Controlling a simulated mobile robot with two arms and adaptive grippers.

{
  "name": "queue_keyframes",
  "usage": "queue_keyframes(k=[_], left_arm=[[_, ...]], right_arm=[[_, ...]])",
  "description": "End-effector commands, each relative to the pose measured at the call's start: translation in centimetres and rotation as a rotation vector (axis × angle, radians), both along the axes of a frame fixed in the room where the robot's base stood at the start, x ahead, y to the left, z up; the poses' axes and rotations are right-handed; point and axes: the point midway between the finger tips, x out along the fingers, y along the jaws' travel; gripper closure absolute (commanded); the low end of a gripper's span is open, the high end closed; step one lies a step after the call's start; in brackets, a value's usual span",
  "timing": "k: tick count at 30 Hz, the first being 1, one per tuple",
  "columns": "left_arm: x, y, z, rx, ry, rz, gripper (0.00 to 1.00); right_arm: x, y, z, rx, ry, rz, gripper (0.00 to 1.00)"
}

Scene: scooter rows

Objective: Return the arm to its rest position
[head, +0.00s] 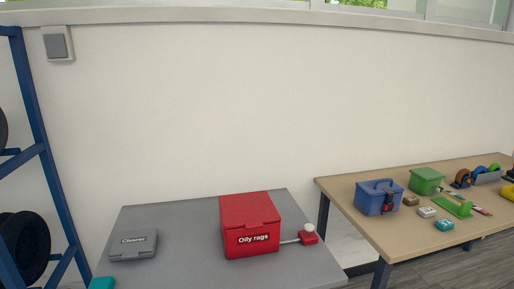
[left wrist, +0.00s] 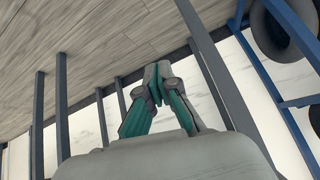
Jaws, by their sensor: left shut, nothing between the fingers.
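My left gripper (left wrist: 157,84) shows in the middle of the left wrist view, with grey links and teal parts. Its fingers come together and hold nothing. No object touches it in that view. In the head view neither of my arms can be clearly made out. A small teal shape (head: 102,284) shows at the bottom edge beside the grey table, and I cannot tell what it is. My right gripper is in neither view.
A grey table (head: 190,215) bears a grey case (head: 133,245) and a red "Oily rags" box (head: 251,225). A wooden table (head: 345,187) at the right holds a blue box (head: 379,197) and small items. A blue rack (head: 45,155) with tires stands left, also in the left wrist view (left wrist: 272,92).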

Motion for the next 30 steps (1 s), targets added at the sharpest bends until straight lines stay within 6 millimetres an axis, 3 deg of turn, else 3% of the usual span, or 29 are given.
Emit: queue_keyframes(k=[1, 6, 12, 15, 19, 30], left_arm=[[-3.0, -1.0, -3.0, -0.006, 0.074, -0.019, 1.00], [-13.3, -3.9, -10.4, -0.020, 0.294, -0.094, 1.00], [-24.0, -6.5, -14.8, -0.033, 0.492, -0.175, 1.00], [-27.2, -7.2, -15.7, -0.038, 0.547, -0.199, 1.00], [-29.0, -7.6, -16.0, -0.040, 0.577, -0.214, 1.00], [-29.0, -7.6, -16.0, -0.040, 0.577, -0.214, 1.00]], right_arm=[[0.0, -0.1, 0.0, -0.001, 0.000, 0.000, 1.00], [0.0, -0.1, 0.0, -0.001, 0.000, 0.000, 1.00], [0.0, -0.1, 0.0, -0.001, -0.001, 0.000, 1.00], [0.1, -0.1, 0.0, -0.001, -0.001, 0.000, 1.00], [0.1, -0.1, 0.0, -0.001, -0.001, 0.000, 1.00], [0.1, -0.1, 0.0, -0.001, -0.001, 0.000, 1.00]])
